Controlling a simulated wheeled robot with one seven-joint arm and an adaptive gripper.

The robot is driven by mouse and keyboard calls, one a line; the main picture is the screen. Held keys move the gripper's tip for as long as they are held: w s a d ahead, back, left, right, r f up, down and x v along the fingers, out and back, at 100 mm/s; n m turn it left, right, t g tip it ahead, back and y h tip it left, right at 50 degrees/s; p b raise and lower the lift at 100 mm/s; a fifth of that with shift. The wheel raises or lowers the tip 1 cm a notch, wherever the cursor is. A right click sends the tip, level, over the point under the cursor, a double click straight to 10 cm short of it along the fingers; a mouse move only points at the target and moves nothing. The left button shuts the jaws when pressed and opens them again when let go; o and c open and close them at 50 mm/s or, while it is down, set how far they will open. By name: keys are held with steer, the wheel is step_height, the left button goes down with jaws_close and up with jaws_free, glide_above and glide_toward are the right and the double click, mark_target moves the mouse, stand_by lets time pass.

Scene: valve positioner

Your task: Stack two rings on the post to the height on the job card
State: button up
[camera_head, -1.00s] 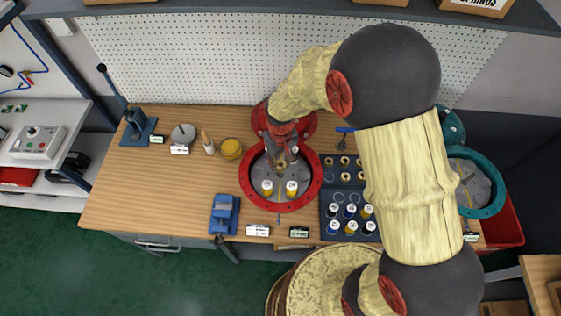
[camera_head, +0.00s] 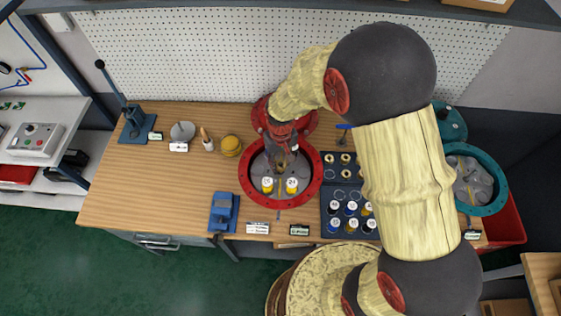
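My gripper (camera_head: 282,160) points down into the open red round housing (camera_head: 244,186) at the middle of the bench. Its fingertips are small and dark against the grey inside, so I cannot tell whether they are open, shut or holding a ring. The post is not clearly visible; the gripper may cover it. Two yellow pieces with white numbered tops, one at left (camera_head: 267,185) and one at right (camera_head: 291,186), stand inside the housing in front of the gripper. Small cards, one at left (camera_head: 258,228) and one at right (camera_head: 299,230), lie at the front edge; their text is unreadable.
A dark tray (camera_head: 326,208) right of the housing holds several white-topped pieces and brass-coloured rings, partly behind my arm. A teal housing (camera_head: 496,205) stands at far right. A blue vise (camera_head: 224,212), yellow tub (camera_head: 231,146) and blue press (camera_head: 137,131) are left. The left bench is mostly clear.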

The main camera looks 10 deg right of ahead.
steer(key=o, duration=0.5)
steer(key=shift+o, duration=0.2)
step_height(320, 180, up, 12)
stand_by(0.4)
stand_by(0.5)
steer(key=s+d+r+m+t+b, duration=0.1)
steer(key=s+d+t+b, duration=0.1)
steer(key=s+d+b, duration=0.3)
steer(key=s+d+r+m+t+b, duration=0.1)
steer(key=s+d+b, duration=0.5)
steer(key=s+b, duration=0.6)
steer(key=s+r+t, duration=0.1)
steer(key=t, duration=0.1)
steer(key=shift+d+m+t, duration=0.25)
steer(key=shift+m+t, duration=0.05)
steer(key=shift+m, duration=0.1)
